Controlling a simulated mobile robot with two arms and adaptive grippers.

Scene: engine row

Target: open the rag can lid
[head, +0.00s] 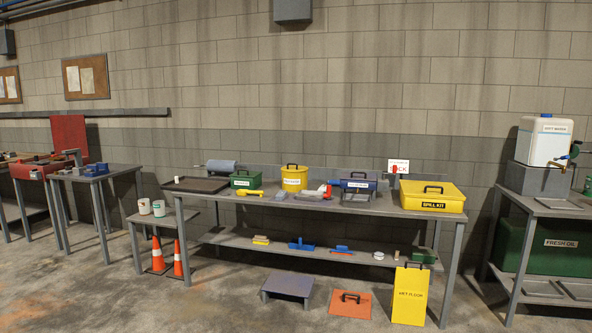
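A round yellow can (294,179) with a black handle on top stands near the back of the long grey workbench, left of its middle. It looks like the rag can, but its small white label is too small to read. Its lid looks shut. Neither of my grippers is in view, and no part of my arms shows.
Below are a low grey step (287,283), an orange floor plate (350,310) and orange cones (178,262). Foreground floor is clear.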

